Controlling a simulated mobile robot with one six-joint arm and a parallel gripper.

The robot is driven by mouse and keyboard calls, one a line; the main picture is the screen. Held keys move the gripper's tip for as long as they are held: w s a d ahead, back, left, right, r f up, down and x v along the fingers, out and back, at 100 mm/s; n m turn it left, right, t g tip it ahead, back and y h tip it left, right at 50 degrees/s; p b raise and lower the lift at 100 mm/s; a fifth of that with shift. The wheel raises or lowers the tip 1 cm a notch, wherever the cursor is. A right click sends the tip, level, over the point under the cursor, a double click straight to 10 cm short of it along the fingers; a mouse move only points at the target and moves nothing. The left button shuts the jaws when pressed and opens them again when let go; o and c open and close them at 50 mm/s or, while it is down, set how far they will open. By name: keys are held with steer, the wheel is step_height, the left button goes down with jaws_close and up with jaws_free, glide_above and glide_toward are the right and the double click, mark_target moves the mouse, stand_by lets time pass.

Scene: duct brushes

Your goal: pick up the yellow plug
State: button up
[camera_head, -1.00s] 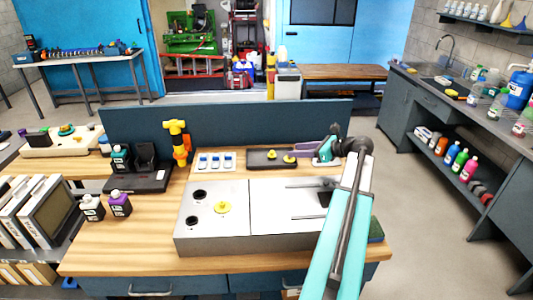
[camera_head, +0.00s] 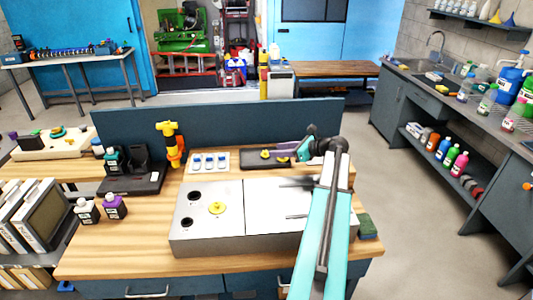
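A yellow plug (camera_head: 216,208) sits on the left part of the top of a grey metal box (camera_head: 205,243) on the wooden workbench. Two dark round holes lie to its left, one behind and one in front. More small yellow pieces (camera_head: 265,154) lie on a dark tray (camera_head: 252,163) behind the box. My teal arm reaches over the right part of the box and bends at its top. My gripper (camera_head: 297,155) is small and partly hidden at the right end of the dark tray, well away from the plug on the box. Its fingers are not clear.
A yellow-and-orange tool (camera_head: 170,145) stands upright behind the box at the left. A white tray with blue-marked items (camera_head: 209,162) lies behind the box. Two small bottles (camera_head: 114,207) stand left of the box. A dark panel (camera_head: 220,124) closes the bench's back.

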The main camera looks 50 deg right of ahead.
mark_target(266, 151)
steer(key=shift+x, duration=1.3)
steer(key=shift+d+p+x, duration=0.2)
steer(key=shift+p+x, duration=1.35)
steer(key=shift+x, duration=0.6)
steer(key=shift+w+a+f, duration=0.1)
steer(key=shift+w+f, duration=0.25)
steer(key=shift+w, duration=0.05)
jaws_close()
